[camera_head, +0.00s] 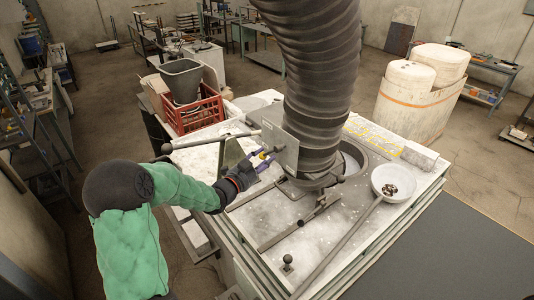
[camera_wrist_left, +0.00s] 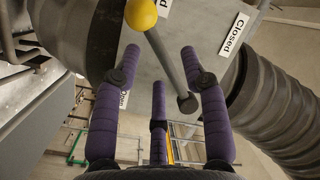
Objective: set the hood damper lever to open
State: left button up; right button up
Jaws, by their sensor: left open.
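The damper lever is a grey rod with a yellow ball knob (camera_head: 263,155), on a grey plate (camera_head: 281,147) at the side of the ribbed hood duct (camera_head: 315,75). In the left wrist view the knob (camera_wrist_left: 141,14) is at the top and the rod (camera_wrist_left: 168,65) runs down right to its pivot. A "Closed" label (camera_wrist_left: 230,35) is right of the rod; an "Open" label (camera_wrist_left: 124,98), partly hidden by a finger, is at lower left. The knob points at neither. My left gripper (camera_head: 262,165) is open, its purple fingers around the rod's area; contact is unclear.
The duct stands over a round opening in the white-dusted bench top (camera_head: 210,160). A white ladle bowl (camera_head: 393,181) with dark pieces lies at the right, its long handle running toward the front. A red crate (camera_head: 190,110) with a grey bin (camera_head: 181,80) stands behind my left arm.

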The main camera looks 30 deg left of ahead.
pick_arm(q)
jog(key=shift+w+d+p, duration=0.1)
jog(key=shift+w+p, duration=0.2)
jog(key=shift+w, duration=0.9)
jog(key=shift+s, duration=0.1)
grip_shut()
